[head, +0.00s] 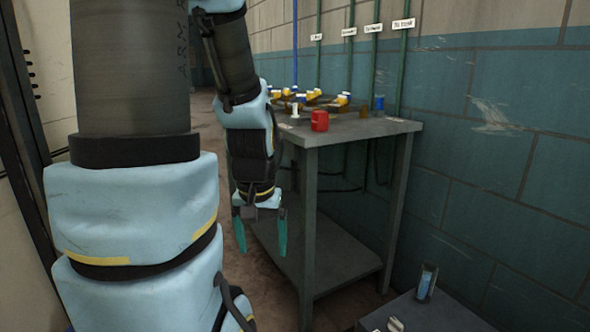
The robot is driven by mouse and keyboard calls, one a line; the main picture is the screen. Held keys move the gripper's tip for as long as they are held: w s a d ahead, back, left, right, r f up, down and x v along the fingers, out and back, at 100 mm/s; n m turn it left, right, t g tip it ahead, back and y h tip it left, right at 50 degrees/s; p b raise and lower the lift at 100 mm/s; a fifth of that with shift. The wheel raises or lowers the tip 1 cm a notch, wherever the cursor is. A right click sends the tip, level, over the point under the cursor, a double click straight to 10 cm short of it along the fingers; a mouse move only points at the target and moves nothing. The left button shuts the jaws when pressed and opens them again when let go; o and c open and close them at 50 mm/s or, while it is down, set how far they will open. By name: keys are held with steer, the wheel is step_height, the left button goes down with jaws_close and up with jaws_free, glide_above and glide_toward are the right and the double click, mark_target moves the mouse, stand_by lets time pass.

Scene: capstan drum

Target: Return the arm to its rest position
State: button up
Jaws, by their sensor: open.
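My gripper (261,232) hangs at the end of my arm and points down, left of the table's near leg. Its two teal fingers are apart, with nothing between them. My arm, in light blue covers with dark sections, fills the left part of the head view and hides what is behind it.
A grey table (362,130) with a lower shelf stands right of my gripper. On it are a red object (320,121), a blue object (379,103) and several yellow pieces. Labelled pipes run up the tiled wall (480,130). A low grey surface (425,315) is at bottom right.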

step_height(320, 180, up, 24)
steer(key=p, duration=2.3)
steer(key=shift+p, duration=0.4)
steer(key=shift+s+f, duration=0.1)
steer(key=shift+s, duration=0.05)
